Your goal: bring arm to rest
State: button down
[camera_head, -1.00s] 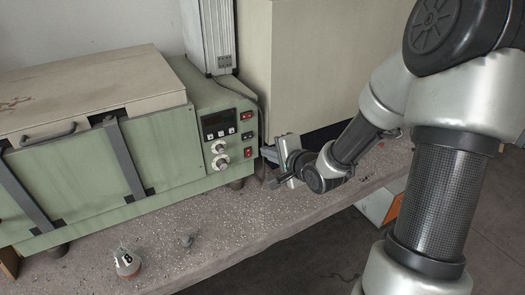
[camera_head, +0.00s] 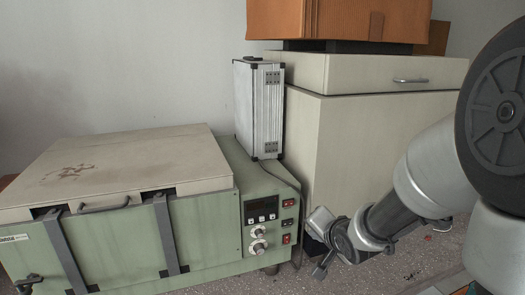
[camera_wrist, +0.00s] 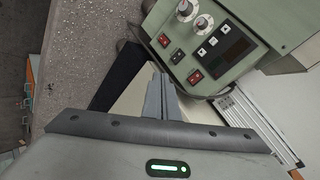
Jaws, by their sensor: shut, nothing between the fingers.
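My gripper (camera_head: 321,268) is at the end of my arm, just right of the green machine's control panel (camera_head: 269,223) in the head view. In the wrist view my gripper (camera_wrist: 161,97) shows its two fingers together with nothing between them. The fingers point toward the area beside the panel, and I see no contact. My arm reaches in from the right edge of the head view, bent low over the bench.
The green machine (camera_head: 120,245) with a beige lid stands at left. A cream cabinet (camera_head: 370,140) stands behind my arm, with an orange-brown box (camera_head: 340,20) above. Speckled bench top (camera_wrist: 95,50) lies beside the machine in the wrist view.

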jog(key=s+a+r+n+g+h+p, duration=0.25)
jog(key=s+r+n, duration=0.5)
jog(key=r, duration=0.65)
jog(key=s+r+n+g+y+p, duration=0.1)
jog(key=s+r+g+p, duration=0.1)
jog(key=s, duration=1.6)
notch_tip(320, 180, up, 2)
jog(key=shift+s+d+r+n+p, duration=0.25)
jog(key=shift+d+n+p, duration=0.15)
jog(key=shift+p, duration=0.3)
jog(key=shift+y, duration=0.25)
